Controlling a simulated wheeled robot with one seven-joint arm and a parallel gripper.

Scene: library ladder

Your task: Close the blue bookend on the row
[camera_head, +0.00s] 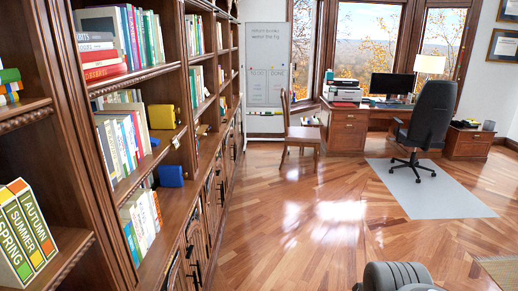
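The blue bookend (171,176) is a small solid block. It stands toward the far end of a lower shelf (172,225) in the tall wooden bookcase on the left. A row of upright books (141,220) stands on the same shelf, nearer to me. The bookend looks apart from the last book, with bare shelf between them. The exact gap is hard to judge at this angle. A grey rounded part, likely of my own arm, shows at the bottom edge. No gripper fingers show.
A yellow bookend (161,116) stands on the shelf above, past another book row (123,140). A wooden chair (302,130), a whiteboard (266,75) and a desk (346,130) stand farther back. The floor beside the bookcase is clear.

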